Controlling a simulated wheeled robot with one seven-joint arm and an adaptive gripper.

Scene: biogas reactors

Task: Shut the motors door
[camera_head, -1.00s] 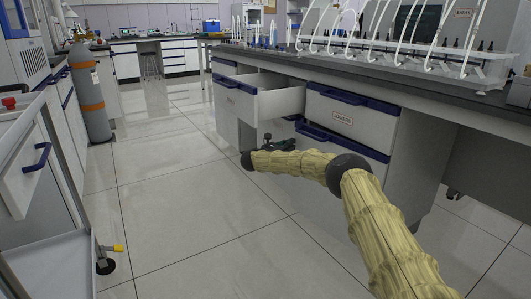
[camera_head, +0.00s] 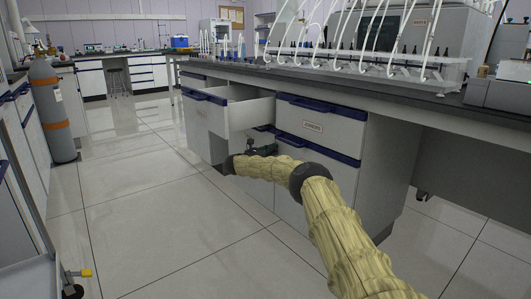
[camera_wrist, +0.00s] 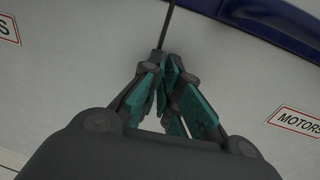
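The motors door is a pale panel (camera_wrist: 265,75) with a red-framed "MOTORS" label (camera_wrist: 300,125) and a dark blue handle (camera_wrist: 275,22) in the wrist view. In the head view it appears to be the lower front (camera_head: 288,208) below the labelled drawer, partly hidden by my arm. My gripper (camera_wrist: 165,66) has teal pads drawn together at the tips, with nothing visible between them. It points at a narrow dark gap beside the door; contact cannot be told. In the head view my gripper (camera_head: 256,141) is small and low, beneath the open drawer.
An open drawer (camera_head: 250,113) juts out at the left of the bench, just above my gripper. A closed labelled drawer (camera_head: 318,124) is to its right. The bench top (camera_head: 380,95) carries glassware and tubing. A gas cylinder (camera_head: 52,110) stands far left. The floor in front is clear.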

